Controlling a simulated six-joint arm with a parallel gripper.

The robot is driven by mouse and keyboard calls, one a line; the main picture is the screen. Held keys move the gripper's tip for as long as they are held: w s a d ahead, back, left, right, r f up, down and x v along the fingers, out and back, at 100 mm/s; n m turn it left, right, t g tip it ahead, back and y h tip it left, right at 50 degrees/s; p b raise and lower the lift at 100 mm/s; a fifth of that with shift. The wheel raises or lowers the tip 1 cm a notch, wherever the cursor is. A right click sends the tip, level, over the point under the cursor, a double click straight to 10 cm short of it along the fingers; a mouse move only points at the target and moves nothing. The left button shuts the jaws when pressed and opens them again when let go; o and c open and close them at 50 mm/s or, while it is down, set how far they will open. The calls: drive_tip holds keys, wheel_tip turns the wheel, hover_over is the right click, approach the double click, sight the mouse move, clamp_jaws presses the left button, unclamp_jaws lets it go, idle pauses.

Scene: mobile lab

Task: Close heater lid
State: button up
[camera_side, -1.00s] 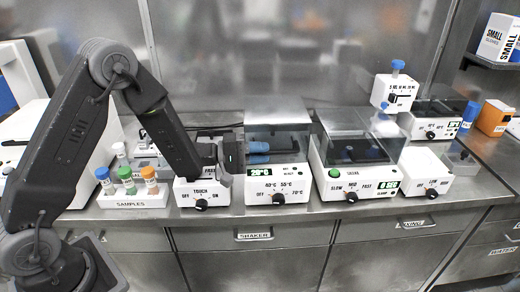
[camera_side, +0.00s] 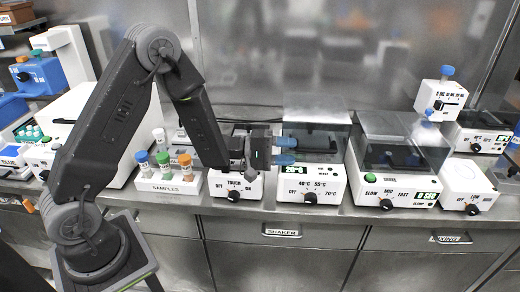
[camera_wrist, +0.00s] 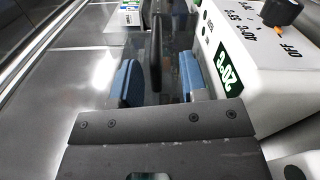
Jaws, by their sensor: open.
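The heater (camera_side: 322,187) is a white box with a green display, a dial and temperature marks. Its clear lid (camera_side: 315,103) shows as a grey, see-through cover above the body; I cannot tell how far open it is. The heater's dial and display (camera_wrist: 229,67) are on the right there. Contact is unclear.
The touch mixer (camera_side: 236,184) stands below my gripper. The sample rack (camera_side: 167,181) with coloured caps is left of it. The shaker (camera_side: 393,180), with a clear lid, stands close to the heater's right. The metal wall is behind; a narrow counter strip is free in front.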

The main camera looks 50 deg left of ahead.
drive_tip(key=v, duration=1.1)
drive_tip(key=shift+s, duration=0.1)
drive_tip(key=shift+d+r+g, duration=0.25)
drive_tip(key=shift+r+g, duration=0.05)
drive_tip(key=s+d+r+m+g+y, duration=0.2)
drive_tip(key=s+d+r+m+g, duration=0.7)
drive_tip(key=s+d+g, duration=0.3)
drive_tip(key=s+a+r+m+t+y, duration=0.2)
drive_tip(key=s+a+r+t+y, duration=0.2)
drive_tip(key=s+y, duration=0.3)
drive_tip(key=a+t+y, duration=0.1)
drive_tip(key=y, duration=0.2)
drive_tip(key=shift+s+a+y, duration=0.2)
drive_tip(key=shift+a+y, duration=0.2)
